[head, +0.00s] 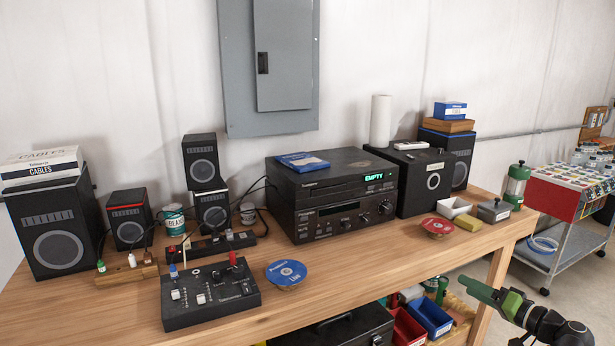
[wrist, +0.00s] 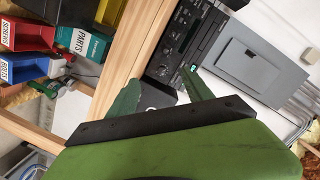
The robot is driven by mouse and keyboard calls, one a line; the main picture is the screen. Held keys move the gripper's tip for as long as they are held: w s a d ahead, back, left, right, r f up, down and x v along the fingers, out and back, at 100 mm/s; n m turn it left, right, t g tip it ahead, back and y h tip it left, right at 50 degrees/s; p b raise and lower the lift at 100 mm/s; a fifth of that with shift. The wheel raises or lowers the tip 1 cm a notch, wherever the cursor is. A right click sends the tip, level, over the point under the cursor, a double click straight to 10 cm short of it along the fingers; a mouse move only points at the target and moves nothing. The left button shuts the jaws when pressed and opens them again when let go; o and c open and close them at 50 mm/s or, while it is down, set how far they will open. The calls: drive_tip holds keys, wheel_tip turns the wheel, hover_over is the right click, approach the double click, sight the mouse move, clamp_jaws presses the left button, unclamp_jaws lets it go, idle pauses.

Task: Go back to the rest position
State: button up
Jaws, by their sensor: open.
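My gripper (head: 480,292) is at the lower right in the head view, in front of the workbench's right end. It looks empty. In the wrist view, its two green fingers (wrist: 163,88) stand apart with nothing between them. The wrist view is tilted, and the green gripper body fills its lower part. The bench (head: 330,270) and the black disc player (head: 330,195) with a lit "EMPTY" display lie beyond the gripper.
A printed disc (head: 286,273) and a red one (head: 437,227) lie on the bench top. A mixer (head: 210,293) sits front left. Red and blue bins (head: 430,316) are below the bench. A cart (head: 565,205) stands right, with open floor before it.

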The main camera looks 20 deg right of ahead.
drive_tip(key=w+a+f+n+g+y+p, duration=0.1)
drive_tip(key=w+a+f+g, duration=0.2)
drive_tip(key=a, duration=0.4)
drive_tip(key=w+a+f+n+g+y+p, duration=0.1)
drive_tip(key=w+a+f+g+p, duration=0.1)
drive_tip(key=w+a, duration=0.45)
drive_tip(key=w+a+f+n+g+y+p, duration=0.1)
drive_tip(key=w+a+f+g+y, duration=0.15)
drive_tip(key=a, duration=0.65)
drive_tip(key=a+f+n+g+h+p, duration=0.2)
drive_tip(key=a+g+h, duration=0.2)
drive_tip(key=a, duration=0.8)
drive_tip(key=s+a+f+n+g+h+p, duration=0.1)
drive_tip(key=a+g, duration=0.4)
drive_tip(key=a, duration=0.8)
drive_tip(key=f+n+h+p, duration=0.1)
drive_tip(key=h+p, duration=0.1)
drive_tip(key=shift+a+f+n+h, duration=0.15)
drive_tip(key=shift+a+n+h, duration=0.05)
drive_tip(key=shift+n+h, duration=0.15)
